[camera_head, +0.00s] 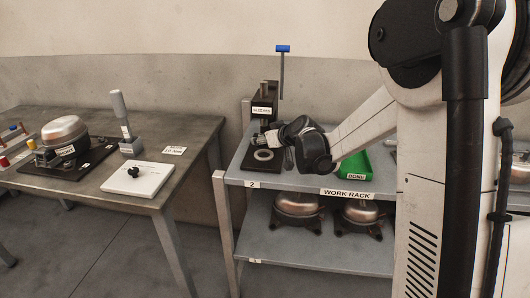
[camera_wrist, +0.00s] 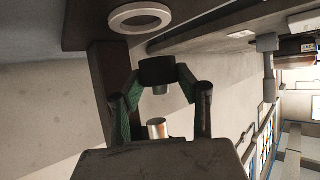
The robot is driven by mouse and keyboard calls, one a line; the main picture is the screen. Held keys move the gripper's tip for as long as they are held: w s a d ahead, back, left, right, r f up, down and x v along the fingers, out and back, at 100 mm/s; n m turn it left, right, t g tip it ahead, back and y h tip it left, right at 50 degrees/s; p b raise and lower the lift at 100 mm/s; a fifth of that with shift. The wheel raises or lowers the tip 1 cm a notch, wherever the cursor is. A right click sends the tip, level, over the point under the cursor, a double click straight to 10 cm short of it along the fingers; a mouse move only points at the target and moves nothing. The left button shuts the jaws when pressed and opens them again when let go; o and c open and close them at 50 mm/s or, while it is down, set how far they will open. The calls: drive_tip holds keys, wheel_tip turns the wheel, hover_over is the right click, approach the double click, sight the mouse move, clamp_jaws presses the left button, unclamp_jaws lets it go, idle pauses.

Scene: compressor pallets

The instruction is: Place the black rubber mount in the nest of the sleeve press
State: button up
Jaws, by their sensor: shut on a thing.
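The black rubber mount (camera_wrist: 157,70) is held between the green-padded fingertips of my gripper (camera_wrist: 160,80) in the wrist view. In the head view my gripper (camera_head: 268,138) is in front of the sleeve press (camera_head: 265,95), a dark column with a blue-handled lever. A pale ring (camera_wrist: 140,18), which looks like the nest, lies ahead of the mount in the wrist view. The ring also shows in the head view (camera_head: 263,155). The mount appears apart from the ring. A silver cylinder (camera_wrist: 157,128) shows between the fingers; I cannot tell what it belongs to.
The press stands on the work rack (camera_head: 300,184), with a green bin (camera_head: 355,166) to its right. Compressors (camera_head: 298,205) sit on the lower shelf. A table (camera_head: 190,140) at left bears a compressor (camera_head: 65,130) and a white board (camera_head: 150,180) with a small black part.

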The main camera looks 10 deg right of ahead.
sight(265, 157)
drive_tip(key=shift+w+d+f, duration=0.2)
drive_tip(key=shift+d+f, duration=0.15)
drive_tip(key=shift+d, duration=0.25)
drive_tip(key=shift+f+b, duration=0.45)
drive_tip(key=shift+f, duration=1.55)
drive_tip(key=shift+f, duration=0.2)
drive_tip(key=o, duration=1.3)
drive_tip(key=shift+c, duration=0.2)
drive_tip(key=shift+r, duration=0.1)
